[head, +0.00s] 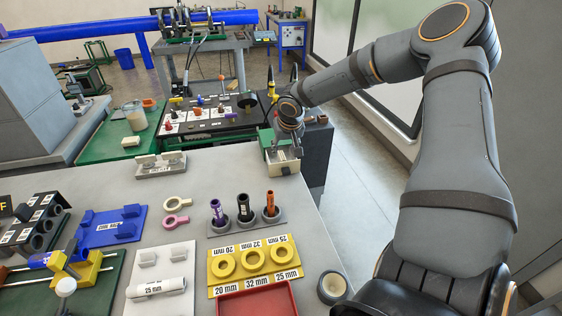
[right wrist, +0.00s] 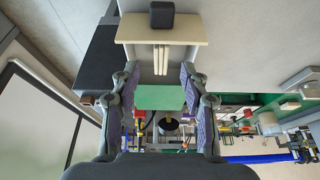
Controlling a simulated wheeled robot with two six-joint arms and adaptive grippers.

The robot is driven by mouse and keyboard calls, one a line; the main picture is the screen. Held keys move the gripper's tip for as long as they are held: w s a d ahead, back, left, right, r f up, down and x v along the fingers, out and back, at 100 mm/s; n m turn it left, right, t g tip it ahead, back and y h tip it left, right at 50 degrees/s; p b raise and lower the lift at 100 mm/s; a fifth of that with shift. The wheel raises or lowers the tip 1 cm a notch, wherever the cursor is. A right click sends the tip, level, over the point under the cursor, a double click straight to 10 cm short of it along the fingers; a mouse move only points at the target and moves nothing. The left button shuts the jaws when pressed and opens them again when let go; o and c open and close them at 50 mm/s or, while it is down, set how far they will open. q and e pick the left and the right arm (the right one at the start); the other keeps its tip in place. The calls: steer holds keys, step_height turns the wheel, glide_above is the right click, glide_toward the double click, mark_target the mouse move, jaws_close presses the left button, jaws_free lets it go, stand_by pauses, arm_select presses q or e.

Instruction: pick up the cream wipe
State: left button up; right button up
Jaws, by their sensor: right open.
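A small cream box (head: 284,168) stands at the far right corner of the grey table in the head view. My right gripper (head: 283,150) is directly over it with its fingers apart. In the right wrist view the open fingers (right wrist: 160,78) flank two narrow upright cream strips (right wrist: 161,60), which look like the cream wipe, below a cream panel (right wrist: 188,30) bearing a dark block (right wrist: 161,14). I cannot tell whether the fingers touch the strips. Nothing is seen gripped. My left gripper is out of view.
A green-sided box (right wrist: 160,98) shows between the fingers. A white block fixture (head: 160,170) stands left of the cream box. Upright tools in a grey rack (head: 245,224) and a yellow ring tray (head: 228,286) are nearer. Bare table lies between the cream box and rack.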

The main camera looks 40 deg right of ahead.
mark_target(282, 156)
steer(key=shift+w+p+x, duration=0.15)
steer(key=shift+p+x, duration=0.1)
steer(key=shift+x, duration=1.45)
steer(key=shift+w+p+x, duration=0.2)
steer(key=shift+p+x, duration=0.05)
steer(key=shift+x, duration=1.5)
steer(key=shift+d+r, duration=0.1)
steer(key=shift+r, duration=0.1)
steer(key=shift+s, duration=0.1)
steer(key=shift+c, duration=0.2)
steer(key=c, duration=0.9)
